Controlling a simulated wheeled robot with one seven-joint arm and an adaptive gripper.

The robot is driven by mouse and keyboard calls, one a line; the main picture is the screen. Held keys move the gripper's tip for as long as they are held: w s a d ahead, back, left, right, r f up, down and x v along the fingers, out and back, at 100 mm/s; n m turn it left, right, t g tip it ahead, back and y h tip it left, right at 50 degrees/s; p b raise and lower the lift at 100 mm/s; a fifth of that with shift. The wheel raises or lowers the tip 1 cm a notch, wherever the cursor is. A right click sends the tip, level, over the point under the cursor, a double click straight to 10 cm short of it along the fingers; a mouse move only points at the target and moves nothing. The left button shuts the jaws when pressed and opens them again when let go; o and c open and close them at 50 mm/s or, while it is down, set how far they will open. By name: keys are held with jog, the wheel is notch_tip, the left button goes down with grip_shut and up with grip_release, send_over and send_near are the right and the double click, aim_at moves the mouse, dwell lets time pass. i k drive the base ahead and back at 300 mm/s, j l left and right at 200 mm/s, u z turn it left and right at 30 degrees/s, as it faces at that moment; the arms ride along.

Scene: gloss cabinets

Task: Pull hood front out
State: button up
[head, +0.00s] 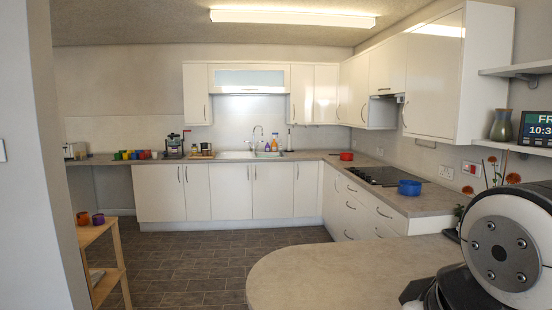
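The hood (386,97) is a slim unit under the short white wall cabinet (388,66), on the right-hand wall above the black hob (388,176). Its front looks about level with the cabinet above, but it is small and far off, so I cannot tell exactly how far out it stands. My gripper is not in view. Only a large white and black rounded part of my arm shows at the lower right, well apart from the hood.
A rounded worktop end (345,275) juts across the lower right foreground. A blue pot (409,187) and a red pot (346,156) stand around the hob. A wooden stand (116,252) is at the left. The tiled floor (190,265) between is clear.

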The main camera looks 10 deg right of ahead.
aim_at(388, 62)
jog(key=i+j+u, duration=0.3)
jog(key=i+u, duration=0.25)
jog(key=i, duration=0.25)
jog(key=i+j+u, duration=0.1)
jog(key=i, duration=0.55)
jog(key=i+j+u, duration=0.1)
jog(key=i, duration=0.5)
jog(key=i+l+z, duration=0.15)
jog(key=i+z, duration=0.2)
jog(key=i, duration=0.6)
jog(key=i+j+z, duration=0.15)
jog(key=i+z, duration=0.25)
jog(key=i, duration=0.55)
jog(key=i+z, duration=0.2)
jog(key=i, duration=0.3)
jog(key=i+j+z, duration=0.15)
jog(key=i, duration=0.4)
jog(key=i+j+z, duration=0.2)
jog(key=i, duration=0.3)
jog(key=i+l+z, duration=0.2)
jog(key=z, duration=0.25)
jog(key=i+z, duration=1)
jog(key=i, duration=0.75)
